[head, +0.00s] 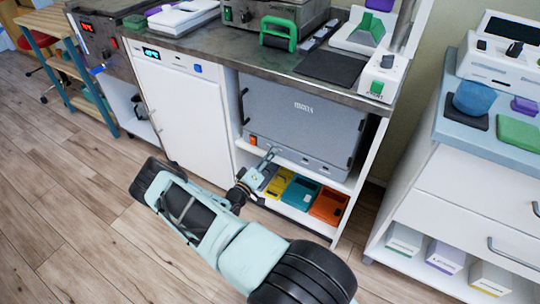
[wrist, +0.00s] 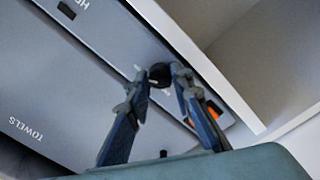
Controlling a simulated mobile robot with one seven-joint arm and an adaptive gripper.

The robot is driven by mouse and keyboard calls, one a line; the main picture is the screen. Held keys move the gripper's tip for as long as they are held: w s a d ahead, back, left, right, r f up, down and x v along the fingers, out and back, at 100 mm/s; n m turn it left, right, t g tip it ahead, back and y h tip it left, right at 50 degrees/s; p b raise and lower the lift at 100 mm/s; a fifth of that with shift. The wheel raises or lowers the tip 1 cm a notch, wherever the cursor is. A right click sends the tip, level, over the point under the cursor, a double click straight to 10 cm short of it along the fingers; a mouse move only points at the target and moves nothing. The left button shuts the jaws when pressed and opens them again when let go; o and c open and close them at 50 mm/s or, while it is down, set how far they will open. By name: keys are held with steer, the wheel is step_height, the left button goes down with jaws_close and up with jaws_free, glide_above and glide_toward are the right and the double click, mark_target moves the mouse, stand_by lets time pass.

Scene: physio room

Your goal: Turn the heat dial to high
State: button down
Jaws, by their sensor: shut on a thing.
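The heat dial, a small dark round knob (wrist: 160,76), sits on the lower strip of the grey towel cabinet (head: 300,105). My gripper (wrist: 158,72) is shut on it, one fingertip on each side, in the wrist view. In the head view my gripper (head: 270,154) reaches the left part of this strip, and its fingers cover the dial. The dial's pointer and marks cannot be made out. A cut-off label beginning "HE" (wrist: 83,4) shows on the strip in the wrist view.
An orange switch (head: 253,140) is close beside my gripper; it also shows in the wrist view (wrist: 214,109). Yellow, teal and orange boxes (head: 328,205) lie on the shelf below. A white cabinet (head: 180,110) stands left. The floor in front is clear.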

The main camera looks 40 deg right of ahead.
steer(key=shift+a, duration=0.1)
steer(key=c, duration=1.7)
jaws_free()
steer(key=shift+v, duration=3.95)
